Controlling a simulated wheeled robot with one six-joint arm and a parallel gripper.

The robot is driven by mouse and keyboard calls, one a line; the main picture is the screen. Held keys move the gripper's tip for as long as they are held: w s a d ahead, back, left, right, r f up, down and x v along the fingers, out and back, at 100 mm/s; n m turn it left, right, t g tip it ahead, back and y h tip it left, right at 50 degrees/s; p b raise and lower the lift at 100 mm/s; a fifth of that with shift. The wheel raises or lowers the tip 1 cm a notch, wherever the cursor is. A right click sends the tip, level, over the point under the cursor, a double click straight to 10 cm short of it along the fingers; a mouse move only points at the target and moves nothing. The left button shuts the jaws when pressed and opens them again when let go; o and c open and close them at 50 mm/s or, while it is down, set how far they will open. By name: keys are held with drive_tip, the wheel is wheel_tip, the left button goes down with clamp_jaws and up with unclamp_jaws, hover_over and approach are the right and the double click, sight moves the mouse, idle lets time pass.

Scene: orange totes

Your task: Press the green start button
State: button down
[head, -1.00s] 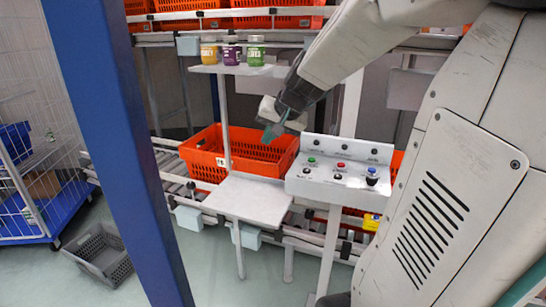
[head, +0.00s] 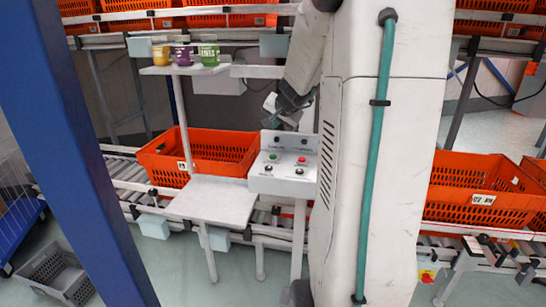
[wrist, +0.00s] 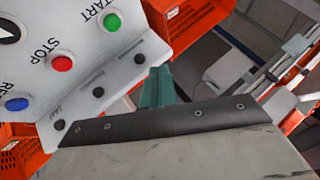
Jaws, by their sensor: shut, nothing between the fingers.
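The green start button (head: 272,157) is on the left of the white control panel (head: 283,182), with a red button (head: 301,160) to its right. In the wrist view the green button (wrist: 112,22) is at the top beside the word START, and the red STOP button (wrist: 61,63) and a blue button (wrist: 17,104) are lower left. My gripper (head: 276,117) is above the panel, apart from the green button. Its teal fingers (wrist: 158,84) are shut and empty, beside the panel's edge in the wrist view. The fingertips are small in the head view.
An orange tote (head: 215,152) sits on the conveyor behind a small white shelf (head: 212,203). Several jars stand on a higher shelf (head: 185,69). A blue post (head: 75,150) rises at left, and another orange tote (head: 470,210) is at right.

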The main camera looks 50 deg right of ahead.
sight(274, 158)
drive_tip(key=shift+f, duration=4.2)
drive_tip(key=shift+f, duration=0.15)
drive_tip(key=shift+f, duration=0.25)
drive_tip(key=shift+f, duration=0.45)
drive_tip(key=shift+r, duration=0.9)
drive_tip(key=shift+r, duration=2.5)
